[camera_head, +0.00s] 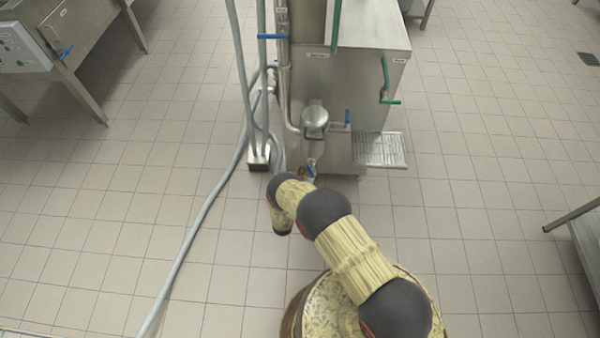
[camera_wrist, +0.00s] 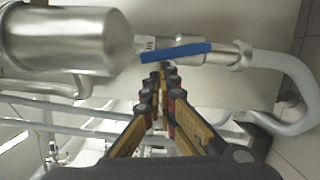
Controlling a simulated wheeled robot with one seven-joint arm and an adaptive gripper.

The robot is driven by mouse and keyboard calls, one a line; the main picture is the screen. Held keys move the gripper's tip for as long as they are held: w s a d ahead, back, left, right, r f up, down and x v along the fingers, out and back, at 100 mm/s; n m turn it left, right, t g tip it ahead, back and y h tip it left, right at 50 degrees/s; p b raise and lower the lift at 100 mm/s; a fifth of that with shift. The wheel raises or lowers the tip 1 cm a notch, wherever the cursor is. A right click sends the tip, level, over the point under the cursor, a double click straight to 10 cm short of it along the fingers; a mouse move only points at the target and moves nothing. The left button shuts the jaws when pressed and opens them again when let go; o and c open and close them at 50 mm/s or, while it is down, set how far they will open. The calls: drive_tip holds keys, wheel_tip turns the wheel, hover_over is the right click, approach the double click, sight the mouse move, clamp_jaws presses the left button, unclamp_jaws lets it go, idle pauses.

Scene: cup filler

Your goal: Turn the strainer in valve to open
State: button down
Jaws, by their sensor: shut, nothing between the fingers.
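The strainer is a steel canister (camera_head: 315,122) on the front of the steel machine; it fills the upper left of the wrist view (camera_wrist: 70,40). A valve with a blue lever handle (camera_wrist: 178,52) sits at its end, on the pipe that leads to a grey hose. The lever lies roughly along the pipe in the wrist view. I cannot tell its exact turn. My gripper (camera_wrist: 165,72) is shut and empty, its fingertips just below the blue lever in the wrist view. Whether they touch it is unclear.
Another blue handle (camera_head: 347,116) sits right of the strainer, and one (camera_head: 272,37) higher on the left pipes. Green handles (camera_head: 389,101) and a drip tray (camera_head: 380,149) are on the right. Grey hoses (camera_head: 205,215) run across the floor.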

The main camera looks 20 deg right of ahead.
drive_tip(key=shift+s+d+r, duration=0.15)
drive_tip(key=shift+d+r, duration=0.1)
drive_tip(key=shift+d, duration=0.05)
drive_tip(key=shift+d+r, duration=0.1)
idle(0.5)
